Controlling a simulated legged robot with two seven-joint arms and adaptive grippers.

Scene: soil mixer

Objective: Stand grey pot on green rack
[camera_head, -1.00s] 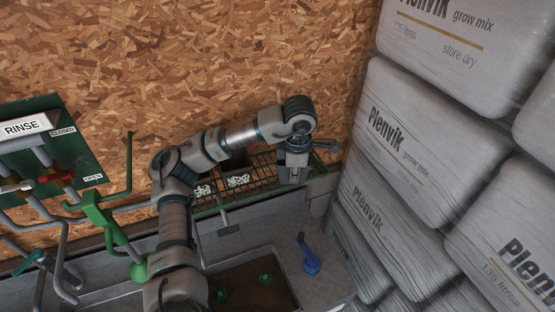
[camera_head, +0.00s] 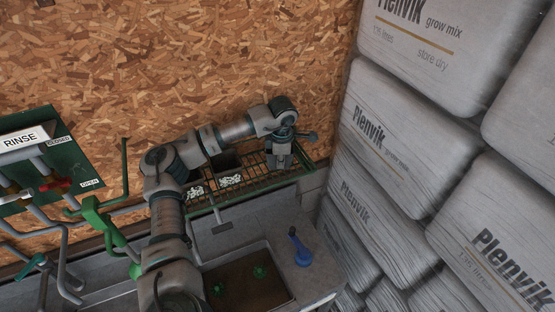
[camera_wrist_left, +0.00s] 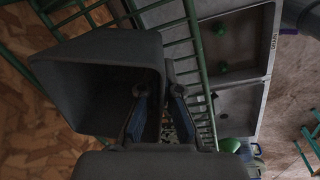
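The grey pot (camera_wrist_left: 95,52) fills much of the left wrist view, its wide dark mouth facing the camera. My left gripper (camera_wrist_left: 156,98) has one finger inside the pot and the other outside its right wall, and appears shut on that wall. In the head view my left gripper (camera_head: 278,163) points down over the right part of the green rack (camera_head: 250,184). I cannot clearly separate the pot from the gripper there. The rack's bars (camera_wrist_left: 203,80) also show beside the pot in the wrist view. My right gripper is not in view.
White-patterned pieces (camera_head: 230,180) are at the rack's left part. Stacked grow-mix bags (camera_head: 385,150) close off the right. A chipboard wall (camera_head: 200,60) stands behind.

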